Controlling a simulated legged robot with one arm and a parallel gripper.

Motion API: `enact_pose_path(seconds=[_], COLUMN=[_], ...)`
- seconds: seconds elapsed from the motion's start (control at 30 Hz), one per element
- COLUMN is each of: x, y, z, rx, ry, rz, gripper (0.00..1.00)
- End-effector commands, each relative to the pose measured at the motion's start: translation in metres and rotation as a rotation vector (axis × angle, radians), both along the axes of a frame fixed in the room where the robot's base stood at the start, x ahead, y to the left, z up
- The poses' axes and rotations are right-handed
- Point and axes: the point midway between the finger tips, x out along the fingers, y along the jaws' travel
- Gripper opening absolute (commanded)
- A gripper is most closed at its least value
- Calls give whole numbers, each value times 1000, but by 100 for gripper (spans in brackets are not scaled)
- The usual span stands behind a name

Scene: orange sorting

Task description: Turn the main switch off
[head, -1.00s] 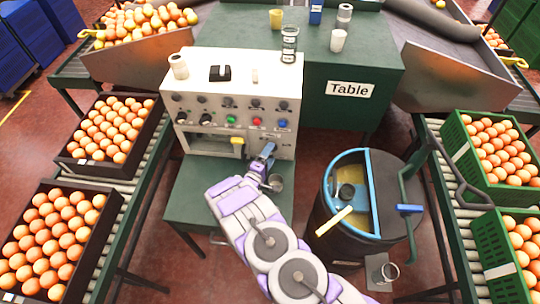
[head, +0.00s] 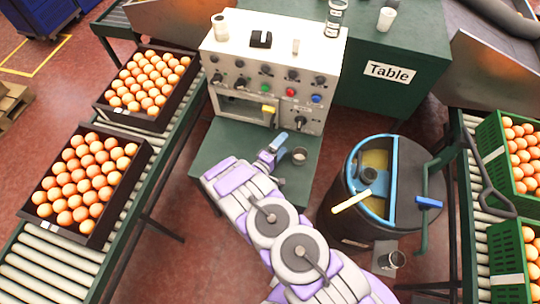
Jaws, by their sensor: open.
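A pale control panel box (head: 222,62) stands at the centre, with rows of black knobs and coloured buttons. A larger black rotary switch (head: 300,122) is at its lower right, and a yellow handle (head: 268,109) is left of it. I cannot read the labels, so which is the main switch is not certain, nor is its setting. My gripper (head: 277,146) is blue-tipped, open and empty. It is below the panel front, over the green ledge, apart from the switch. Its fingers are small in view.
A grey cup (head: 299,156) stands on the ledge right of my gripper. A black drum (head: 336,200) with a blue rim is on the right. Crates of orange fruit (head: 140,172) lie on the left roller conveyor (head: 45,262). Green crates (head: 492,150) are at right.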

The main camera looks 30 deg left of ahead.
Motion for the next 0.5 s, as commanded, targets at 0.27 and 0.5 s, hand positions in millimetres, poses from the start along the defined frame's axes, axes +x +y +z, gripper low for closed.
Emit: enact_pose_path(seconds=[0.27,0.5], x=[-51,-67], y=[10,12], z=[1,0], rx=[0,-1], ry=[0,0], rz=[4,1], gripper=[100,100])
